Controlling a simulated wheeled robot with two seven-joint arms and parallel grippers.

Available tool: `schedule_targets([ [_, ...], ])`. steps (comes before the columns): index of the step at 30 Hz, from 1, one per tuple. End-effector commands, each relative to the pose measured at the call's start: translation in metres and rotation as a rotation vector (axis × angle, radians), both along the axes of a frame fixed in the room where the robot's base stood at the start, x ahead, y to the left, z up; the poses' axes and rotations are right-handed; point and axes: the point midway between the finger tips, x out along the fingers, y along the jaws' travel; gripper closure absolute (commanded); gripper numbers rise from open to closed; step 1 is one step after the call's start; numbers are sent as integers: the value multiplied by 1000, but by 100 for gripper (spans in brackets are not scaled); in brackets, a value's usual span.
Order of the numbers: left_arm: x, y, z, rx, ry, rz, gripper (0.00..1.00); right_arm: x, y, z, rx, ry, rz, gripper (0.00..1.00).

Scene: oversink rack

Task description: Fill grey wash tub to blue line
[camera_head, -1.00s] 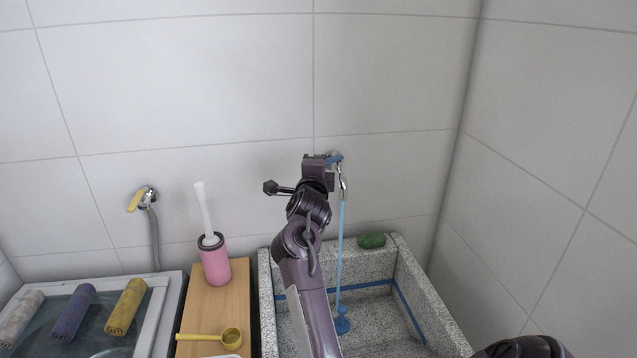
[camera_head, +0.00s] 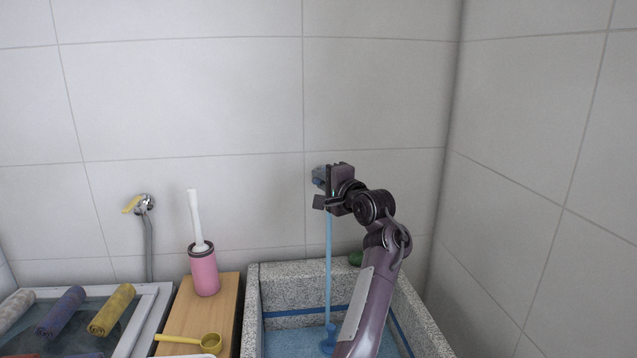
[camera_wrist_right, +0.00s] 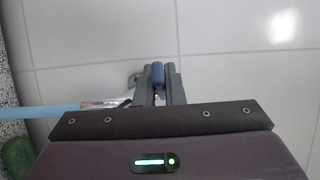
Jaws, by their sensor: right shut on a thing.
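The grey granite wash tub (camera_head: 287,276) stands below the wall, with a blue line (camera_head: 290,312) around its inside. A stream of water (camera_head: 328,260) falls from the tap into the tub, past a blue plug (camera_head: 328,343) that shows near the bottom. Bluish water covers the floor, below the blue line where I can see it. My right gripper (camera_wrist_right: 158,85) is shut on the blue tap handle (camera_wrist_right: 158,73); the handle also shows in the head view (camera_head: 318,177). The spout is mostly hidden behind the gripper. My left gripper is not in view.
Left of the tub is a wooden board (camera_head: 228,300) with a pink brush holder (camera_head: 204,272) and a yellow scoop (camera_head: 209,342). Further left are rolled cloths (camera_head: 112,309) on a framed basin and a yellow-handled tap (camera_head: 132,205). A green sponge (camera_head: 355,259) sits on the tub's back rim.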

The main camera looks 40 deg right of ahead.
Motion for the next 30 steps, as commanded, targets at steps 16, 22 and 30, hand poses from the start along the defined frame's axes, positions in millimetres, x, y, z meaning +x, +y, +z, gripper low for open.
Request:
schedule_targets([
  [16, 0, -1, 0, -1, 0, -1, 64, -3, -5, 7, -1, -14, 37, 100],
  [22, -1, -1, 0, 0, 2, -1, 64, -3, -4, 8, -2, -15, 37, 81],
  [30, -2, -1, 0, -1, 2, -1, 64, -2, -3, 4, -1, -7, 41, 69],
])
